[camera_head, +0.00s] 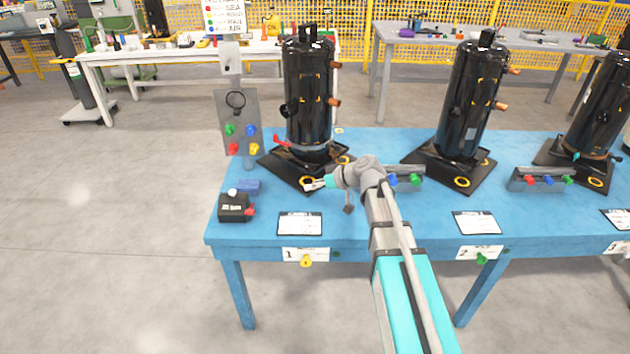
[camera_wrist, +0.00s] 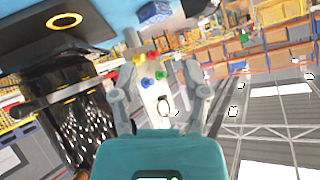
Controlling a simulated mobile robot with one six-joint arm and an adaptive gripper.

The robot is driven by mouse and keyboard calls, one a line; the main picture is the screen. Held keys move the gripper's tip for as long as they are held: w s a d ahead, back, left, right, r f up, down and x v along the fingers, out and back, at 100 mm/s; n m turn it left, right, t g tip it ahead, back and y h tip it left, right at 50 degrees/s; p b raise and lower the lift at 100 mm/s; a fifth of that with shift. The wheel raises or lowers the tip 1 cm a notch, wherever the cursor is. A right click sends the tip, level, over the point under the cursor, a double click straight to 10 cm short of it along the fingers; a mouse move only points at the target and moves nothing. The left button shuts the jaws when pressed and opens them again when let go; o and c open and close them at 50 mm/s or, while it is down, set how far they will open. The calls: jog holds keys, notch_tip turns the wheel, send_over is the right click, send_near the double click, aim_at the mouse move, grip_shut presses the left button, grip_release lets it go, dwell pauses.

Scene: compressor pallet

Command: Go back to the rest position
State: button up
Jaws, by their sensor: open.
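My gripper (camera_head: 312,185) is open and empty above the left part of the blue table (camera_head: 370,238), in front of the base of the left black compressor (camera_head: 308,95). My arm reaches up to it from the lower right of the head view. In the wrist view my gripper's fingers (camera_wrist: 160,95) are spread apart. Between them, farther off, shows the grey panel (camera_wrist: 156,100) with red, green, blue and yellow knobs. The same panel (camera_head: 238,110) stands left of the compressor in the head view.
Two more black compressors, one in the middle (camera_head: 468,95) and one at the right edge (camera_head: 600,105), stand on the table. A small black box (camera_head: 235,207) and a blue block (camera_head: 248,187) lie at the left end. Knob rails (camera_head: 545,180) stand between compressors. Floor left is clear.

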jog(key=s+d+f+m+g+h, duration=0.25)
jog(key=s+d+h, duration=0.2)
jog(key=s, duration=0.25)
jog(key=s+d+f+m+g+h+p, duration=0.1)
jog(key=s+d+f+m+h, duration=0.2)
jog(key=s+d, duration=0.35)
jog(key=s+d+f+m+g+h, duration=0.2)
jog(key=s+d+m+h, duration=0.15)
jog(key=s, duration=0.45)
notch_tip(320, 180, up, 15)
jog(key=p, duration=1.5)
jog(key=shift+w+d+f, duration=0.2)
jog(key=shift+w, duration=0.05)
jog(key=shift+d+t, duration=0.1)
jog(key=shift+t, duration=0.15)
